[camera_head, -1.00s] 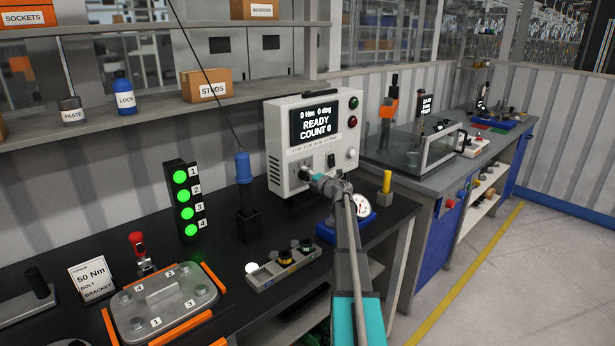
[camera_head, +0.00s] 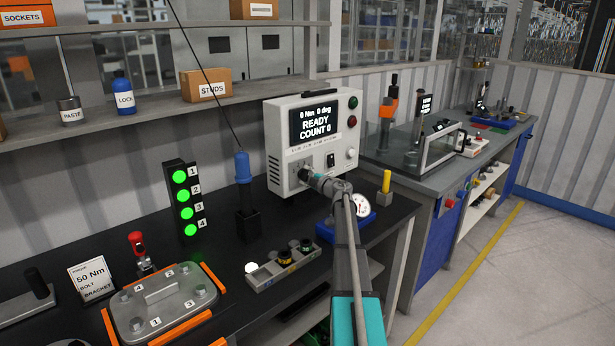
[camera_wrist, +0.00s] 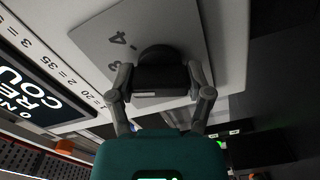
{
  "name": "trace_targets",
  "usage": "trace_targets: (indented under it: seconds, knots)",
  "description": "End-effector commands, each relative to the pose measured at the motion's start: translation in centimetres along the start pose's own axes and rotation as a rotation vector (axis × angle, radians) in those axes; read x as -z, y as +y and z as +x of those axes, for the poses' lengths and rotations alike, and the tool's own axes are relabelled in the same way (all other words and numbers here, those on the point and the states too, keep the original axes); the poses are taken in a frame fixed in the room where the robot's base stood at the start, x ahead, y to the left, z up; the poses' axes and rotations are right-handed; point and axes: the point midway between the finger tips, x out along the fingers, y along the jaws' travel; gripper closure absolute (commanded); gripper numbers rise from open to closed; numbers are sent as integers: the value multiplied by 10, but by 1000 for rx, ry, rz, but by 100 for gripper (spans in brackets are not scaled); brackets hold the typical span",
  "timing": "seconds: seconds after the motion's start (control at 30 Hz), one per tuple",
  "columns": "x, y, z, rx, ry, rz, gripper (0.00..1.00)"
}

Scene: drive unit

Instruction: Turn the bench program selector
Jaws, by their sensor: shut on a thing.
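The bench controller (camera_head: 318,112) is a pale box with a dark screen reading "0 Nm 0 deg READY COUNT 0". Its program selector knob (camera_wrist: 160,62) is black and sits on a grey plate with the numbers 3 and 4 visible beside it in the wrist view. My gripper (camera_wrist: 160,88) is shut on the knob, with a finger on each side. In the head view my gripper (camera_head: 307,172) is at the lower left of the controller's front and hides most of the knob. Which number the knob points to cannot be told.
A black switch (camera_head: 331,160) and red and green buttons are right of the knob. A blue-handled tool (camera_head: 243,168) hangs on a cable to the left. A round gauge on a blue base (camera_head: 366,221) stands close to my arm. Green lamps (camera_head: 185,201) are lit.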

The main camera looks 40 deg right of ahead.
Motion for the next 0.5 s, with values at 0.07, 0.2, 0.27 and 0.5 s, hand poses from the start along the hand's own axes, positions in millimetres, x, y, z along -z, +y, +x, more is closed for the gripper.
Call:
trace_targets:
  seconds: [0.07,0.2,0.27,0.5]
  knots:
    - [3,-3,-2,7,5,-4,82]
    - [3,-3,-2,7,6,-5,82]
    - [3,-3,-2,7,6,-6,33]
    - [2,-2,-1,4,4,-4,0]
